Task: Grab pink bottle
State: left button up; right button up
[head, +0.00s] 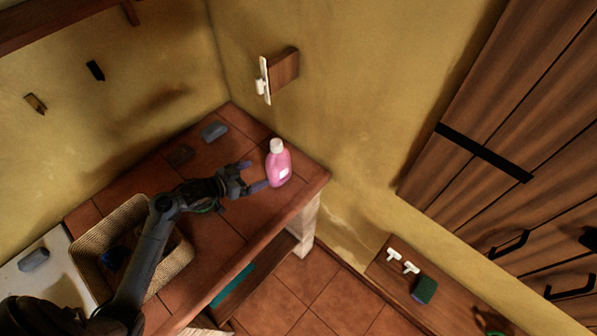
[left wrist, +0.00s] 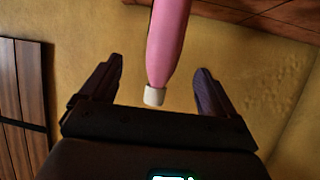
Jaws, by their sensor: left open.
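The pink bottle (head: 279,165) with a white cap stands upright on the tiled counter near its right end. My left gripper (head: 257,177) is open just left of the bottle, with its fingertips close to the bottle's side. In the left wrist view the pink bottle (left wrist: 167,45) appears between the two open fingers of the left gripper (left wrist: 158,88), cap toward the palm. I cannot tell whether a finger touches it. My right gripper is not in view.
A wicker basket (head: 88,262) sits on the tiled counter (head: 262,207) below my left arm. A wooden wall fixture (head: 284,68) is above the bottle. A lower wooden surface holds a green sponge (head: 424,290).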

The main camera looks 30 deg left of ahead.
aim_at(268, 166)
pick_arm(q)
jog(key=shift+w+f+b, duration=0.1)
jog(key=shift+w+b, duration=0.2)
jog(key=shift+w, duration=0.4)
jog(key=shift+t, duration=0.3)
jog(key=x, duration=0.4)
jog(key=shift+w, duration=0.2)
jog(key=shift+x, duration=2.95)
jog(key=shift+a, duration=0.1)
jog(key=c, duration=1.6)
jog(key=shift+c, duration=0.3)
